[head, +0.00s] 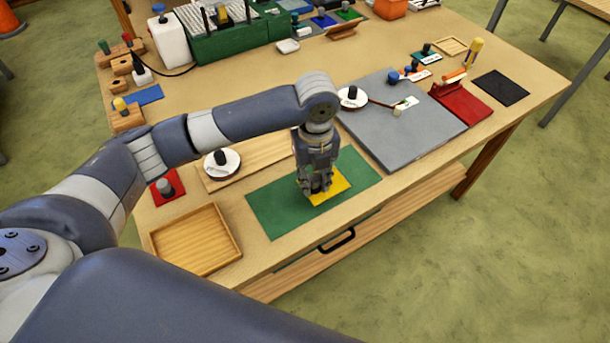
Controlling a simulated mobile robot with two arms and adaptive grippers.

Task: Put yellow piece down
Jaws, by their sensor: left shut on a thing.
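The yellow piece (341,186) is a flat piece at the right half of the green mat (276,208) near the table's front edge. My left gripper (317,190) points straight down over it and is shut on it, hiding its left part. The piece looks at or just above the mat; I cannot tell whether it touches. My right gripper is not in view.
A grey board (400,135) lies right of the mat, with a red stand (463,103) beyond it. An empty wooden tray (198,240) is at the front left. A white round dish (222,163) with a black knob sits behind the mat. The mat's left half is clear.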

